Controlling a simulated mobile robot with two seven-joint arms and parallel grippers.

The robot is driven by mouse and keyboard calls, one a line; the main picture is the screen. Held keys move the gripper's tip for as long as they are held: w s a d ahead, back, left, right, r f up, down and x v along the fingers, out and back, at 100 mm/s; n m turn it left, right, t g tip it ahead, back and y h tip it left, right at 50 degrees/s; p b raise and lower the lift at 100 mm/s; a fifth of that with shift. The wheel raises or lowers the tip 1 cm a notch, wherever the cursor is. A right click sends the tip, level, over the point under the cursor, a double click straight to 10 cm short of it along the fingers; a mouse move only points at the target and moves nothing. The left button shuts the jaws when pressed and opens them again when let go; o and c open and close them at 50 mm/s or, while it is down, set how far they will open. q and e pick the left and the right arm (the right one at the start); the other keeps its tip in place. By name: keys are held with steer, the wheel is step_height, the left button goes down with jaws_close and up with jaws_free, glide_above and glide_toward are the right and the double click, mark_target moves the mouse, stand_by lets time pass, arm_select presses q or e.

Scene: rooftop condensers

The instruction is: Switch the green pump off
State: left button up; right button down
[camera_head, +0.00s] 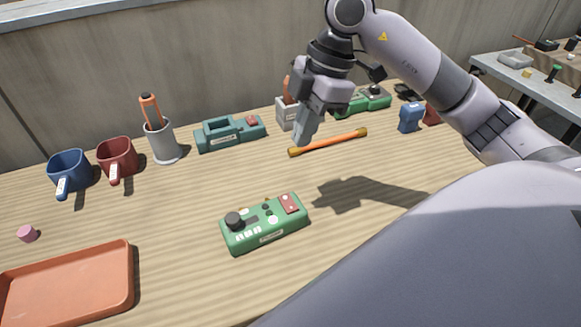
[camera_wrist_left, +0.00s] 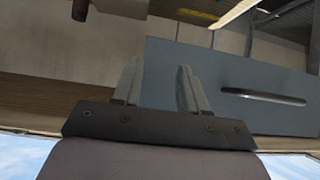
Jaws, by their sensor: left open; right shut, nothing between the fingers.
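A green pump unit (camera_head: 265,223) lies on the wooden table near the middle of the head view. It has a black knob, small buttons and a red rocker switch (camera_head: 289,203) at its right end. I cannot tell the switch position. My right gripper (camera_head: 303,132) is shut and empty above the table, behind the pump and apart from it. A second green device (camera_head: 364,102) stands at the back right, partly behind my right arm. My left gripper (camera_wrist_left: 158,88) shows in the left wrist view, open and empty, away from the pump.
An orange rod (camera_head: 330,142) lies close to my right gripper. A teal device (camera_head: 230,133), a grey cup (camera_head: 162,141), a red mug (camera_head: 117,157) and a blue mug (camera_head: 69,172) stand at the back. An orange tray (camera_head: 133,275) is front left. Table around the pump is clear.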

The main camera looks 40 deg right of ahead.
glide_toward(285, 204)
steer(key=x, duration=0.2)
steer(key=w+x, duration=0.1)
steer(key=x, duration=0.2)
steer(key=shift+w+a+f+b, duration=0.1)
steer(key=shift+a+b, duration=0.05)
steer(key=shift+b, duration=0.2)
steer(key=shift+f, duration=0.35)
steer(key=shift+w+f, duration=0.25)
steer(key=shift+f, duration=0.1)
steer(key=shift+s, duration=0.2)
steer(key=shift+s+a+r+p, duration=0.1)
steer(key=shift+s+r+p, duration=0.05)
steer(key=shift+s+p, duration=0.35)
steer(key=shift+s, duration=0.1)
